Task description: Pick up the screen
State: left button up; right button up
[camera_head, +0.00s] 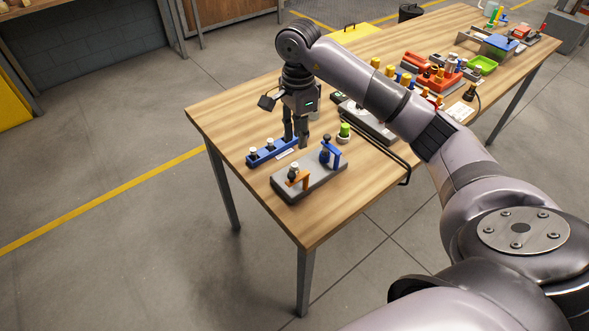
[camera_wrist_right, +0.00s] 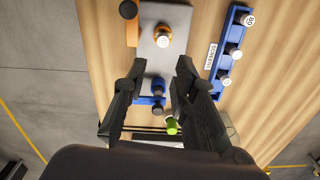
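A blue rack (camera_head: 262,157) stands near the table's left end, with small pale-topped cylinders in it. In the right wrist view the rack (camera_wrist_right: 221,58) holds three of them; a label beside it seems to read "SCREENS". I take these as the screens: one at the far end (camera_wrist_right: 248,20), one in the middle (camera_wrist_right: 235,52), one at the near end (camera_wrist_right: 226,82). My right gripper (camera_head: 296,144) points down above the table, between the rack and a grey block. In its wrist view the fingertips (camera_wrist_right: 161,66) are wide apart with nothing between them. My left gripper is not in view.
The grey block (camera_head: 318,181) carries an orange holder (camera_head: 298,179) and a blue holder (camera_head: 331,152). A green-topped item (camera_head: 345,130) stands behind it. The table's front-left corner is clear.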

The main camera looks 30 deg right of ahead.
jog(key=p, duration=0.1)
send_over(295, 164)
jog(key=f, duration=0.5)
jog(key=shift+s+d, duration=0.2)
jog(key=shift+s, duration=0.1)
jog(key=f+p, duration=0.1)
jog(key=f, duration=0.2)
jog(key=f+p, duration=0.1)
jog(key=shift+w+a+f+p, duration=0.15)
jog(key=shift+a+f+p, duration=0.15)
jog(key=shift+f+p, duration=0.1)
jog(key=shift+f, duration=0.35)
jog(key=shift+c, duration=0.2)
grip_shut()
jog(key=shift+w+r, duration=0.1)
jog(key=shift+r, duration=0.05)
